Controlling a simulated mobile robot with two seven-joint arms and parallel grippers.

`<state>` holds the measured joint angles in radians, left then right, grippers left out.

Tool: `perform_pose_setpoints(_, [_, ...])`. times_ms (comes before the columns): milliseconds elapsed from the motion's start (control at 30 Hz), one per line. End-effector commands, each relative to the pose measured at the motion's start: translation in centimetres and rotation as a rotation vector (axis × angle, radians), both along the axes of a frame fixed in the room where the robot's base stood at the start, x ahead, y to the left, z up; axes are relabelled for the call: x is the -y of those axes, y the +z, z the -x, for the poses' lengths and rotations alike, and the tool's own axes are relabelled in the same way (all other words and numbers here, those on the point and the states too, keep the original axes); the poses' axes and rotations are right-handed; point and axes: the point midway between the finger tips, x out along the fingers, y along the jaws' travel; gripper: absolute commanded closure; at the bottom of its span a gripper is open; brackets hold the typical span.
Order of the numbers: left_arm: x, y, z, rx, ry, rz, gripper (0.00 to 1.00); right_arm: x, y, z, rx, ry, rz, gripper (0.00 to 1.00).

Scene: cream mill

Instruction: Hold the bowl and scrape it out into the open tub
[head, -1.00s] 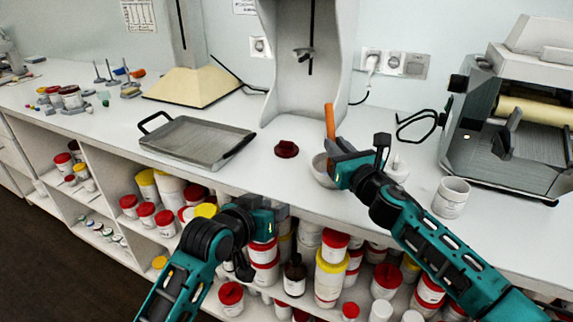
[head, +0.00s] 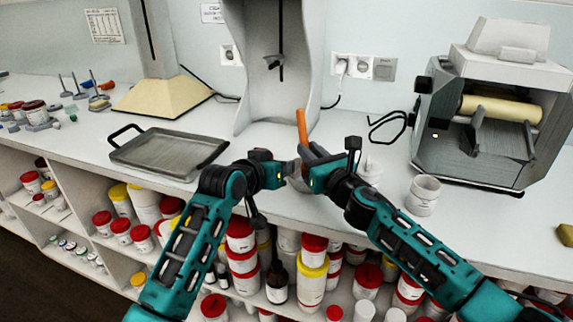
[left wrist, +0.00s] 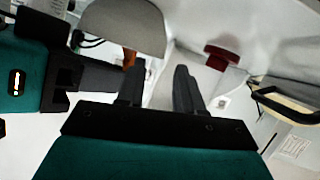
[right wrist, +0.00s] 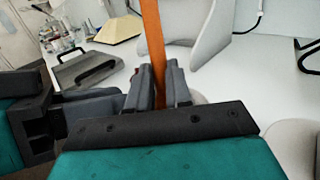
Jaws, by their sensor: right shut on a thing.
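My right gripper (head: 308,168) is shut on an upright orange handle (head: 302,124), which also stands between its fingers in the right wrist view (right wrist: 152,40). The grey bowl (left wrist: 122,24) is at the top of the left wrist view; in the head view it is mostly hidden behind the grippers. My left gripper (left wrist: 158,88) is open, its fingers apart and empty, close beside the bowl. In the head view the left gripper (head: 288,169) almost meets the right one. A white open tub (head: 423,196) stands on the counter to the right.
A grey tray (head: 168,153) is at left, a roller mill (head: 490,110) at right. A white vessel (head: 370,170) stands just behind my right gripper. Jars (head: 313,275) fill the shelves below.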

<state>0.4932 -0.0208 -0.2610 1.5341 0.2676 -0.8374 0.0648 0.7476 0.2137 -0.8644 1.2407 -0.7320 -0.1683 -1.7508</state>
Motion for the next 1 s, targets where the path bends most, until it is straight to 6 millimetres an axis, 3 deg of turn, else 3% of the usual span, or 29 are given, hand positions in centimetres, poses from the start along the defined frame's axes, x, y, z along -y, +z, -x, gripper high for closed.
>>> perform_pose_setpoints(333, [1.4, -1.4, -3.2, 0.0, 0.0, 0.0, 0.64, 0.0, 0.0, 0.0, 0.0, 0.0, 0.0, 1.0])
perform_pose_setpoints(800, [1.7, -1.7, -3.9, 0.001, 0.0, -0.001, 0.64, 0.0, 0.0, 0.0, 0.0, 0.0, 0.0, 1.0])
perform_pose_setpoints(1000, [1.7, -1.7, -3.9, 0.001, 0.0, 0.0, 0.82, 0.0, 0.0, 0.0, 0.0, 0.0, 0.0, 1.0])
